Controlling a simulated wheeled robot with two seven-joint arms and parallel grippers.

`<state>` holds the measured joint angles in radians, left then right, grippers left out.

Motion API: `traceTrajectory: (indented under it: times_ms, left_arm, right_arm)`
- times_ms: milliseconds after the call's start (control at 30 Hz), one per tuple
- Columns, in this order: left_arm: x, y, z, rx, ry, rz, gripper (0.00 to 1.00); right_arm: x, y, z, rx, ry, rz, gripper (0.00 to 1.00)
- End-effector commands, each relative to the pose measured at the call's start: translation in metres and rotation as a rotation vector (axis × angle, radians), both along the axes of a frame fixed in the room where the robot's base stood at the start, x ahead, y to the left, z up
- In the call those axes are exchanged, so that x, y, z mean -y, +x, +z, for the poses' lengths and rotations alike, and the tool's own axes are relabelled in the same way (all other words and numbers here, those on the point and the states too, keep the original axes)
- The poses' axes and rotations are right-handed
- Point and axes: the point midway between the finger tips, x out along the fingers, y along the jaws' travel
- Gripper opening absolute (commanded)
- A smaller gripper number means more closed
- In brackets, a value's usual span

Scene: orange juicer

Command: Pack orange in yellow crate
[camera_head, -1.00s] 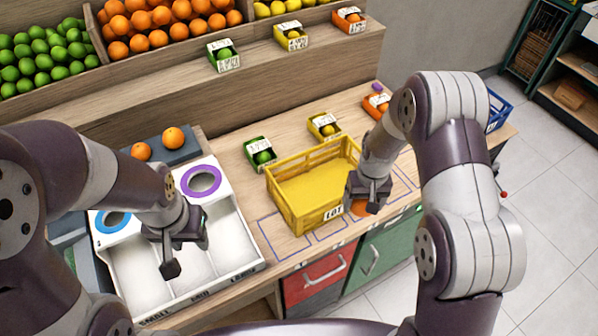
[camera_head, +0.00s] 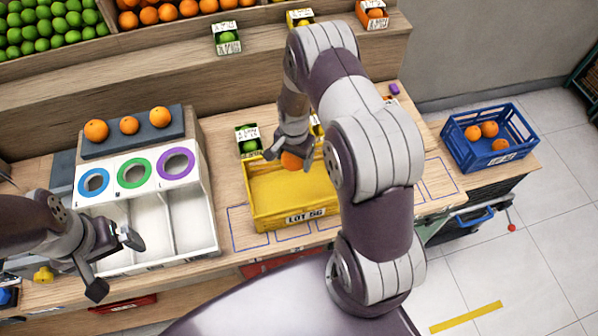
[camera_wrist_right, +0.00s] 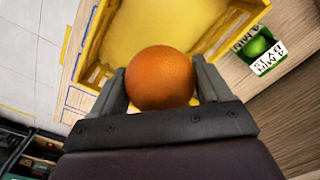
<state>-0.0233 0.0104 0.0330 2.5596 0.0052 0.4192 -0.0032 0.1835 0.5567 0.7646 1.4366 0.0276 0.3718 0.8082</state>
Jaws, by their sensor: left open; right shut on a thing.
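The yellow crate (camera_head: 268,219), labelled LOT 56, stands on the wooden counter in the head view. Its visible floor is bare. My right gripper (camera_head: 283,156) is shut on an orange (camera_head: 292,161) above the far part of the crate. In the right wrist view the orange (camera_wrist_right: 160,78) sits between both fingers, with the yellow crate (camera_wrist_right: 208,51) behind it. The right arm hides the crate's right part in the head view. My left gripper (camera_head: 116,265) is open and empty, over the front of the white sorting tray.
The white sorting tray (camera_head: 205,236) with ringed holes stands left of the crate. Several oranges (camera_head: 130,125) rest on a grey ledge behind it. A blue crate (camera_head: 455,150) with oranges stands at the right. A small lime box (camera_head: 248,141) stands behind the yellow crate.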

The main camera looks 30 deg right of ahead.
Motion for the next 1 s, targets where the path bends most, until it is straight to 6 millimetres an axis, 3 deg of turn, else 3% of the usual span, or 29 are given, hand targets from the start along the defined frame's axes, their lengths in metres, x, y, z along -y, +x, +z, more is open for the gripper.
traceTrajectory:
  times_ms: [33, 167, 667, 1000]
  left_arm:
    - [0.000, 0.000, 0.017, -0.001, 0.000, 0.000, 1.00]
    - [0.000, 0.000, 0.018, -0.001, 0.000, 0.000, 1.00]
    - [0.000, 0.000, -0.058, -0.002, 0.000, 0.000, 1.00]
    - [0.000, 0.000, -0.058, -0.001, 0.000, 0.000, 1.00]
  right_arm:
    - [0.004, -0.002, 0.013, -0.001, 0.001, -0.055, 0.35]
    - [0.008, -0.004, 0.009, -0.002, 0.001, -0.140, 0.35]
    - [0.008, -0.004, -0.088, 0.000, 0.001, -0.144, 0.35]
    - [0.008, -0.003, -0.090, 0.000, 0.001, -0.144, 0.35]
